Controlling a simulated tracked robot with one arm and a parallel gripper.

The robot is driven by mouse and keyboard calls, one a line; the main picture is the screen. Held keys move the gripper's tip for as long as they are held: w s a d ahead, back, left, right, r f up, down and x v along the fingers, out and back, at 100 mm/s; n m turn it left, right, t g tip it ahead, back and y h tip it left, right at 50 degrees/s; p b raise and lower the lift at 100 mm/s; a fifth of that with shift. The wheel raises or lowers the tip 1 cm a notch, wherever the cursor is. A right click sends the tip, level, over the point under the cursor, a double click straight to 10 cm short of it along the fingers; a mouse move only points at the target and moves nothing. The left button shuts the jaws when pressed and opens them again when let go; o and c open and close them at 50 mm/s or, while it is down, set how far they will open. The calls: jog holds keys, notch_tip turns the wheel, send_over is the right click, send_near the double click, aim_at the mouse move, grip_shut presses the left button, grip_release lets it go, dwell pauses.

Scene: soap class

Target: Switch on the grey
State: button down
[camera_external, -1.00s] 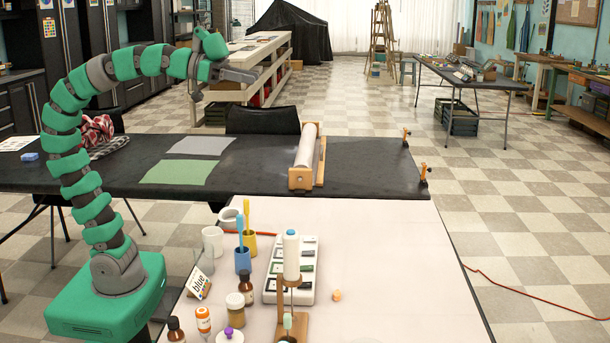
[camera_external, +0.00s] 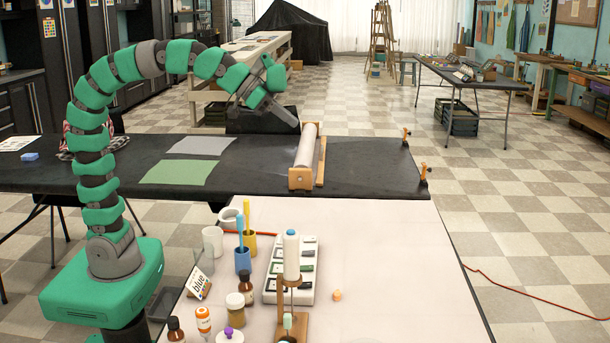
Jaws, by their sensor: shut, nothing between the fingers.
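A white panel (camera_external: 270,291) with several rocker-like dark, green and pale pieces lies on the pale near table. It looks like a switch strip. A white spool on a wooden stand (camera_external: 291,257) hides part of its middle and right side. I cannot tell which piece is the grey one or how any of them is set. My gripper (camera_external: 293,119) is shut and empty. It is in the air over the far side of the black table, left of the white roller, well away from the panel and pointing down to the right.
A white roller (camera_external: 305,147) on a wooden frame stands on the black table (camera_external: 370,170). The pale table's right side is clear.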

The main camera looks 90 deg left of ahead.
jog(key=w+f+g+p, duration=0.4)
jog(key=f+p, duration=0.1)
jog(key=f, duration=0.4)
jog(key=g+p, duration=0.5)
send_over(314, 252)
jog(key=s, duration=0.2)
notch_tip(314, 252, down, 10)
jog(key=shift+s+a+f, duration=0.1)
jog(key=shift+f, duration=0.2)
jog(key=shift+f, duration=0.1)
jog(key=f+b, duration=0.1)
jog(key=f, duration=0.3)
jog(key=w+f+b, duration=0.1)
jog(key=f, duration=0.3)
jog(key=f+b, duration=0.1)
jog(key=f, duration=0.4)
jog(key=shift+w+f, duration=0.1)
jog(key=shift+w, duration=0.2)
jog(key=shift+f, duration=0.25)
jog(key=shift+w, duration=0.15)
